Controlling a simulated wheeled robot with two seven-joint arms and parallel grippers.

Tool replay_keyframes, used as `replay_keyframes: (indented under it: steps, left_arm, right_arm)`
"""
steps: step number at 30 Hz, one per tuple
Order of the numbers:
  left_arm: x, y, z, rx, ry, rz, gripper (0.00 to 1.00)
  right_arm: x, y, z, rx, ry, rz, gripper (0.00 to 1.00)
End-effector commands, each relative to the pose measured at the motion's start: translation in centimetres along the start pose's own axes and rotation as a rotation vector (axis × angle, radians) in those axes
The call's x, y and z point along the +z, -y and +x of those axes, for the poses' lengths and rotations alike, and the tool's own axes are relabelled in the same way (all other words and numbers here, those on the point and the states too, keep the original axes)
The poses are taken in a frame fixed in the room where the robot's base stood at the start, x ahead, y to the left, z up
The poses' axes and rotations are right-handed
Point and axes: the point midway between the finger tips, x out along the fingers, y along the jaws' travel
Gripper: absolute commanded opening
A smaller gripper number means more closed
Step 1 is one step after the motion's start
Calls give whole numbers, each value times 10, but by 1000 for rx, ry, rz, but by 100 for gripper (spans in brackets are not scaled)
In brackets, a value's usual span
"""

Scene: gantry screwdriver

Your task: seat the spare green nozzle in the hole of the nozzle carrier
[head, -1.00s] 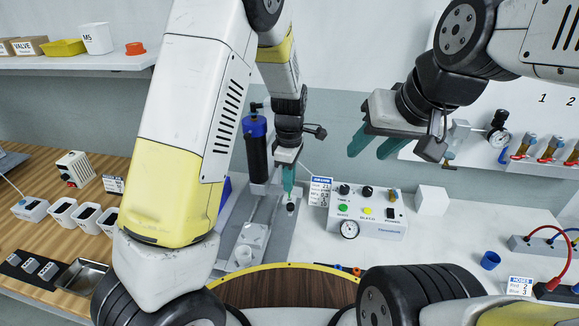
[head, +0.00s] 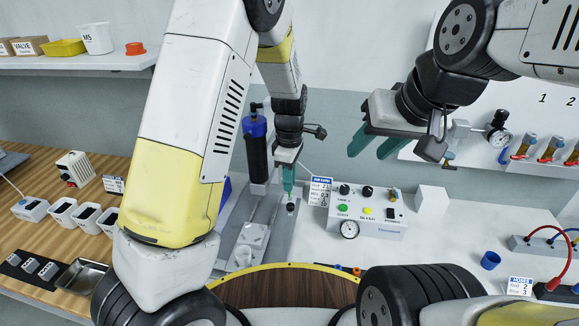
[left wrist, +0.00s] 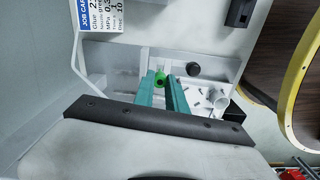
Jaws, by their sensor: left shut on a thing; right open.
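The green nozzle (left wrist: 160,78) is a small bright green piece with a dark opening, seen in the left wrist view between the tips of my left gripper (left wrist: 163,84). My left gripper is shut on it. In the head view, my left gripper (head: 289,186) points down over the grey gantry base, and the nozzle is too small or hidden there. The nozzle carrier and its hole cannot be made out with certainty; the gripper and nozzle cover the spot below. My right gripper (head: 375,147) is open and empty, raised above the white table at the right.
A black round knob (left wrist: 193,69) stands just beside the nozzle. A tray of small screws and a white cup (left wrist: 220,102) are near. A control box (head: 368,213) and job card (head: 320,191) stand right of my left gripper; a black cylinder (head: 256,152) stands left.

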Motion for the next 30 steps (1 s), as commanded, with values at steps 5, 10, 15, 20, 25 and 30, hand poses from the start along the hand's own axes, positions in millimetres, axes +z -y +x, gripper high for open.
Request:
replay_keyframes:
  steps: [5,10,15,20,25,30]
  left_arm:
    - [0,0,3,0,0,0,0]
    - [0,0,8,0,0,0,0]
    - [0,0,13,-1,0,0,0]
    - [0,0,18,0,0,0,0]
    - [0,0,23,-1,0,-1,0]
    - [0,0,28,0,0,-1,0]
  right_arm:
    - [0,0,0,0,0,0,42]
    - [0,0,0,0,0,0,42]
    - [0,0,0,0,0,0,42]
    - [0,0,0,0,0,0,42]
    - [0,0,0,0,0,0,42]
    - [0,0,0,0,0,0,42]
